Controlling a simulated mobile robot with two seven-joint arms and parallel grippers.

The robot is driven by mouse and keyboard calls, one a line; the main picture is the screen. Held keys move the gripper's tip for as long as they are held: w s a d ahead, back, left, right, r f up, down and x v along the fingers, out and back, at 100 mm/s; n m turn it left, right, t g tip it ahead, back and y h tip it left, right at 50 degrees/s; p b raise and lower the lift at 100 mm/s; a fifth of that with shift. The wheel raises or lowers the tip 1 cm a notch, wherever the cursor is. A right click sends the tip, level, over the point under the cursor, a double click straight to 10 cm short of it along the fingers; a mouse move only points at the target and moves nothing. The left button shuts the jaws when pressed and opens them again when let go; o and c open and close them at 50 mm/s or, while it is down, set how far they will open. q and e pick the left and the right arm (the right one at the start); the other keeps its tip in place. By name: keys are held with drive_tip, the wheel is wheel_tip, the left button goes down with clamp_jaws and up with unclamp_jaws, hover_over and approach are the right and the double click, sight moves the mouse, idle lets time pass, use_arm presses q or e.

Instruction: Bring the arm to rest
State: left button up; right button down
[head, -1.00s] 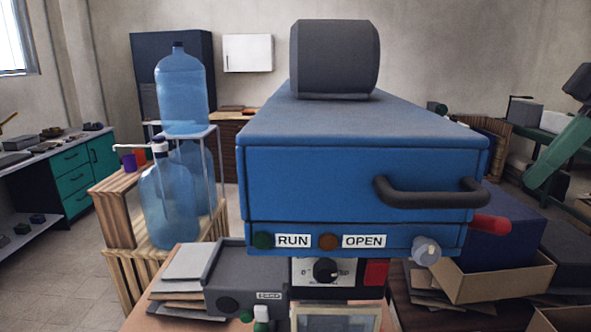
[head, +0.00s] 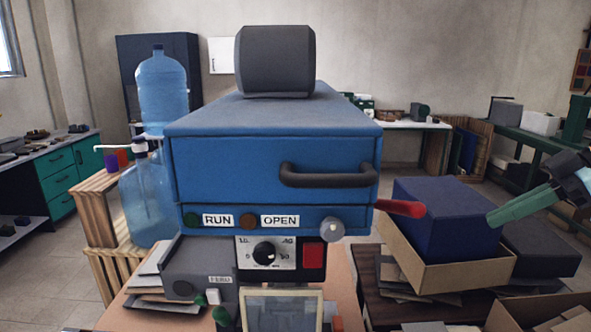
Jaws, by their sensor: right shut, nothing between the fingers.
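My right gripper (head: 497,217) comes in from the right edge of the head view, its green fingers pointing left and a little down. It is shut and holds nothing. In the picture its tip is just right of a dark blue box (head: 447,222); I cannot tell how far apart they are in depth. My left gripper is not in view.
A blue machine (head: 270,165) with a dark handle (head: 328,176) and a red lever (head: 400,208) fills the middle. The blue box sits in an open cardboard box (head: 455,275). Water bottles (head: 162,92) stand at left. Floor shows on both sides.

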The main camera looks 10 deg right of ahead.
wheel_tip(320, 180, down, 34)
drive_tip(key=s+m+t+h, duration=0.1)
drive_tip(key=m+t, duration=0.5)
drive_tip(key=t, duration=0.3)
drive_tip(key=s+a+f+m+g+h, duration=0.4)
drive_tip(key=s+a+f, duration=1.2)
drive_tip(key=a+f, duration=0.2)
drive_tip(key=shift+s+a+f+g+h, duration=0.2)
drive_tip(key=shift+a+g+h, duration=0.2)
drive_tip(key=shift+a, duration=0.3)
